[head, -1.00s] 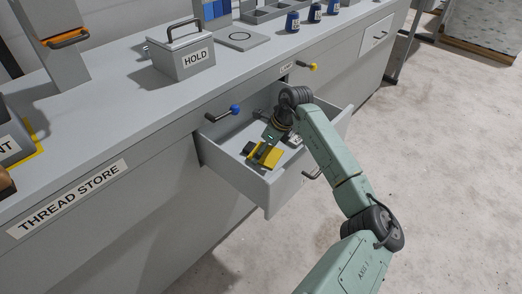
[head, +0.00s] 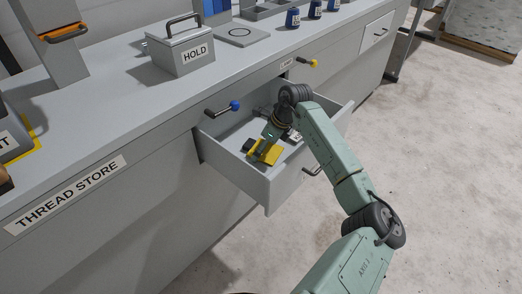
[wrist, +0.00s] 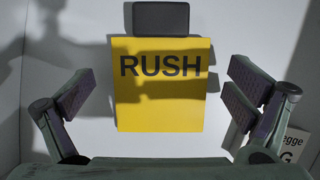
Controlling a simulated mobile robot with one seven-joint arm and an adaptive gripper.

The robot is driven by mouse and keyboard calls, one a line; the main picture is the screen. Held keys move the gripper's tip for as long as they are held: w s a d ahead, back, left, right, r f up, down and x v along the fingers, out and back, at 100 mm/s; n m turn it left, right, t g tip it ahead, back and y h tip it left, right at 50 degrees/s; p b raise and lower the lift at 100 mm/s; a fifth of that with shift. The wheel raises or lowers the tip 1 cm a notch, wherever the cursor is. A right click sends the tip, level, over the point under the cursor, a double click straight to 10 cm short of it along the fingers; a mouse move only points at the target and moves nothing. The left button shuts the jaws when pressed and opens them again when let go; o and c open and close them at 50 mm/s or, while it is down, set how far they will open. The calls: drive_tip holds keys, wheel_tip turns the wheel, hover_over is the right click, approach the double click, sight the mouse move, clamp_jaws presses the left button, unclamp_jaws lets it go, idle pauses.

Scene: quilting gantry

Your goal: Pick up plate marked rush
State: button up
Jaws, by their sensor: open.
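The plate marked RUSH is a flat yellow square (wrist: 160,100) with black lettering and a dark grip block (wrist: 161,18) at its far edge. It lies on the floor of the open drawer, and its yellow also shows in the head view (head: 273,154). My gripper (wrist: 160,88) is open above the plate, with one finger off its left side and the other off its right side. Nothing is between the pads at their height. In the head view, my gripper (head: 264,143) points down into the drawer and hides part of the plate.
A white card (wrist: 294,148) with partly cut-off lettering lies right of the plate, partly behind my right finger. The drawer's front wall (head: 284,187) and sides surround the space. A handle with a blue knob (head: 235,105) juts out nearby. A HOLD box (head: 181,55) stands on the counter.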

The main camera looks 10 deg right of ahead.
drive_tip(key=shift+c, duration=0.4)
drive_tip(key=c, duration=1.3)
drive_tip(key=shift+r, duration=0.1)
drive_tip(key=shift+r+p, duration=0.25)
drive_tip(key=shift+p, duration=0.25)
drive_tip(key=shift+r+b, duration=0.3)
drive_tip(key=shift+r, duration=0.05)
wheel_tip(320, 180, up, 9)
drive_tip(key=shift+r+b, duration=0.1)
drive_tip(key=shift+b, duration=0.85)
